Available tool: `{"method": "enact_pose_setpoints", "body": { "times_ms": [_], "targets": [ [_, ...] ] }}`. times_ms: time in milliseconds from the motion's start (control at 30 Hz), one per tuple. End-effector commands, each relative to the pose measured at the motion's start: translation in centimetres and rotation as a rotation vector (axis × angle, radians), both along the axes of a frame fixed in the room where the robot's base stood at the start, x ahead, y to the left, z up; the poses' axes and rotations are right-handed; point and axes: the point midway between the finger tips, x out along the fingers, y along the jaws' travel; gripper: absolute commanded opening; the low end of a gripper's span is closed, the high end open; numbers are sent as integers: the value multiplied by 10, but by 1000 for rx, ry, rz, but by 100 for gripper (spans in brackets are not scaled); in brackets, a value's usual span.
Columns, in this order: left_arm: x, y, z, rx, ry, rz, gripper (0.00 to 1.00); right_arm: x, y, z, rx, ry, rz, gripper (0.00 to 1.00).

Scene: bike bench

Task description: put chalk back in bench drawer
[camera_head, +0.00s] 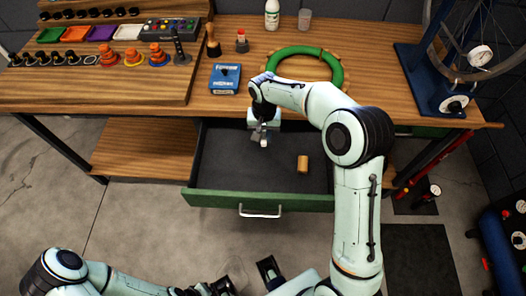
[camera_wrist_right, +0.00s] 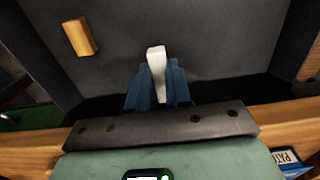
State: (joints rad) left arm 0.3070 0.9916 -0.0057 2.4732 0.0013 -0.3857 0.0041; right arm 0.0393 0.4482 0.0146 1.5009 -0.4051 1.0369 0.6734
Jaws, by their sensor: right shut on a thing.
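The white chalk (camera_wrist_right: 156,70) is a short stick between the blue fingers of my right gripper (camera_wrist_right: 157,88) in the right wrist view. In the head view my right gripper (camera_head: 263,138) points down over the open bench drawer (camera_head: 310,203), and the chalk's pale end (camera_head: 264,144) shows at its fingertips. The drawer is green-fronted with a dark floor and is pulled out below the bench top. I cannot tell whether the chalk touches the drawer floor. My left gripper (camera_head: 244,279) is low at the bottom of the head view, its dark fingers apart, with nothing visible between them.
A tan wooden block (camera_head: 303,163) lies in the drawer, right of my gripper. On the bench (camera_head: 350,105) above are a blue box (camera_head: 225,79), a green ring (camera_head: 335,72) and a blue wheel stand (camera_head: 425,85). The drawer floor left of the gripper is clear.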

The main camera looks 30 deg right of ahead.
Motion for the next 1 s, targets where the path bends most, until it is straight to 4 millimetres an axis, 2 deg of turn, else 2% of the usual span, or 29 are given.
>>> {"method": "enact_pose_setpoints", "body": {
  "times_ms": [33, 200, 467, 700, 1000],
  "targets": [
    [-1, 0, -2, 0, 1, 0, 0, -1, 0, -16, 0, 6, 1, 0],
    [-1, 0, -4, 1, 2, 0, 0, 0, 0, -50, 1, 2, 0, 0],
    [-2, 0, -5, 0, 2, 0, 0, 0, 0, -69, 1, 1, 0, 0],
    [-2, 0, -7, 0, 2, 0, 0, 0, 0, -103, 0, 2, 0, 0],
    [-2, 0, -7, 0, 3, 0, 0, 1, 0, -105, 0, -1, 0, 0]
  ]
}}
